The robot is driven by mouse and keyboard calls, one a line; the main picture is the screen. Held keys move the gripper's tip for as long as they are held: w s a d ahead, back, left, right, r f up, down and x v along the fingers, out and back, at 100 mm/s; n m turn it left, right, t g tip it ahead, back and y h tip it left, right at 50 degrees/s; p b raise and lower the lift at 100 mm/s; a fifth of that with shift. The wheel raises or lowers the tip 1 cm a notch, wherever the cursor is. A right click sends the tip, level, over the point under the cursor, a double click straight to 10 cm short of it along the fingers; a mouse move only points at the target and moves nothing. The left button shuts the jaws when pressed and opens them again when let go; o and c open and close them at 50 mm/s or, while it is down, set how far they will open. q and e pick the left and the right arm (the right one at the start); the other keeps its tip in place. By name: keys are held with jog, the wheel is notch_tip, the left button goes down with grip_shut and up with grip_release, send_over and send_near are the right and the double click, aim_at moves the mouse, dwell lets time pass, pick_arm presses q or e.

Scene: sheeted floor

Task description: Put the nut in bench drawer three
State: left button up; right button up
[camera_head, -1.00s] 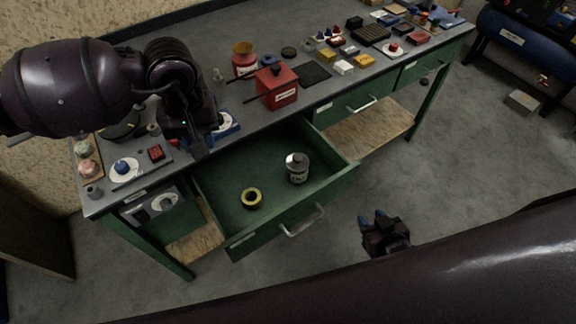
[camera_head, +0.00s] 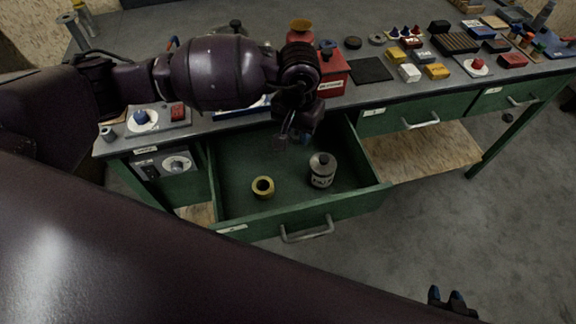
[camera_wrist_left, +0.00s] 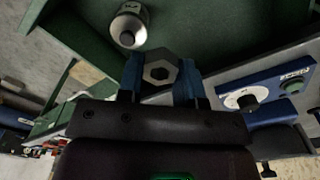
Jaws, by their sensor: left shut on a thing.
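The nut (camera_wrist_left: 160,72) is a grey hexagonal piece with a hole, held between the blue fingertips of my left gripper (camera_wrist_left: 162,78) in the left wrist view. In the head view my left gripper (camera_head: 292,136) is over the back part of an open green bench drawer (camera_head: 288,212); the nut is hard to make out there. The number on the drawer's label is too small to read. My right gripper (camera_head: 446,297) is low over the floor at the bottom right, its blue fingertips apart, with nothing seen between them.
In the drawer are a yellow ring (camera_head: 263,187) and a grey labelled canister (camera_head: 322,170), which also shows in the left wrist view (camera_wrist_left: 129,24). The drawer's left part is bare. The bench top (camera_head: 400,95) holds a red box (camera_head: 333,80) and several small parts.

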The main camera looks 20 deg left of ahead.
pick_arm(q)
jog(key=shift+a+f, duration=0.35)
jog(key=shift+f, duration=0.25)
jog(key=shift+a+f, duration=0.3)
jog(key=shift+f, duration=0.3)
jog(key=b, duration=0.1)
send_over(290, 185)
notch_tip(290, 185, down, 14)
jog(key=shift+f, duration=0.1)
jog(key=shift+d+f+b, duration=0.1)
jog(key=shift+f+b, duration=0.35)
jog(key=shift+f, duration=2.15)
pick_arm(e)
jog(key=shift+w+a+f, duration=0.15)
jog(key=shift+w+f, duration=0.05)
jog(key=shift+f, duration=0.65)
pick_arm(q)
jog(key=shift+f, duration=0.1)
jog(key=o, duration=0.9)
jog(key=shift+o, duration=0.2)
pick_arm(e)
jog(key=shift+w, duration=0.15)
